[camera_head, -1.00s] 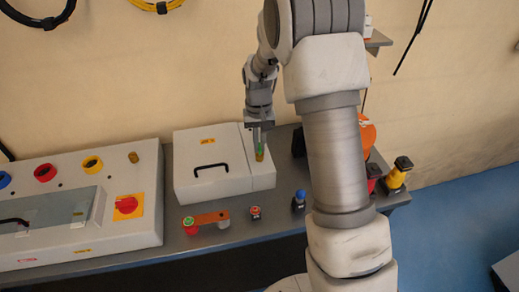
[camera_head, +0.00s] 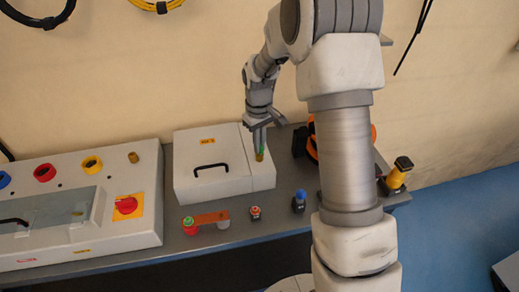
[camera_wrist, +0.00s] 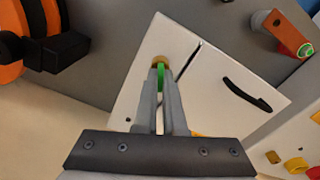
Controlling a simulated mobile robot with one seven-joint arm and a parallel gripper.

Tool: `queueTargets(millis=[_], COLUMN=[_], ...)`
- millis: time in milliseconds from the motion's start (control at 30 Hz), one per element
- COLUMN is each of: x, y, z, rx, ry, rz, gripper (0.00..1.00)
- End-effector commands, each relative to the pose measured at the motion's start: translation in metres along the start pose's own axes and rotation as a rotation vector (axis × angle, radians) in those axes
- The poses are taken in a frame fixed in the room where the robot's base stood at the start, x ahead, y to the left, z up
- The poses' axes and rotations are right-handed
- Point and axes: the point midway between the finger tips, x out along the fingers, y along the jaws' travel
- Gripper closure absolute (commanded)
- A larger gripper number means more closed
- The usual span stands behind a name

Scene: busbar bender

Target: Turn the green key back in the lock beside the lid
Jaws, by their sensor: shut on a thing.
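The green key (camera_wrist: 161,79) stands in a brass lock (camera_wrist: 158,60) on the narrow fixed strip of the white box. My gripper (camera_wrist: 160,75) is shut on the key's head, one finger on each side. In the head view the gripper (camera_head: 260,148) stands over the lock (camera_head: 260,157), tilted, with only a little green of the key showing. The white lid (camera_head: 208,165) with its black handle (camera_head: 211,168) lies closed to the left of the lock. The lid (camera_wrist: 190,105) also shows in the wrist view, right of a dark seam.
A control panel with a red knob (camera_head: 126,205) stands at left. In front of the box are an orange bar (camera_head: 211,218), a small red button (camera_head: 255,212) and a blue one (camera_head: 300,197). A yellow-black device (camera_head: 396,178) stands at the right. The orange-black thing (camera_wrist: 50,45) sits beside the box.

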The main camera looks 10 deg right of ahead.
Motion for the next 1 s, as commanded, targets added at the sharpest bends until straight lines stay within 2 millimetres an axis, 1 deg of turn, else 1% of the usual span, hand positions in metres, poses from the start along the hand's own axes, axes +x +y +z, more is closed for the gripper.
queueTargets(millis=[67, 300, 400, 500, 800, 867, 1000], x=[-0.0006, -0.0016, -0.0014, -0.0008, -0.0009, -0.0016, -0.0026], y=[0.0006, 0.0008, 0.0004, 0.0003, 0.0004, 0.0005, 0.0005], z=[-0.0001, 0.0002, 0.0001, 0.0000, 0.0000, 0.0002, 0.0007], rx=[-0.054, -0.357, -0.447, -0.484, -0.498, -0.537, -0.713], ry=[0.002, 0.005, 0.006, 0.007, 0.007, 0.007, 0.008], rz=[0.000, 0.000, 0.001, 0.001, 0.001, 0.001, -0.001], gripper=[1.00, 1.00, 1.00, 1.00, 1.00, 1.00, 1.00])
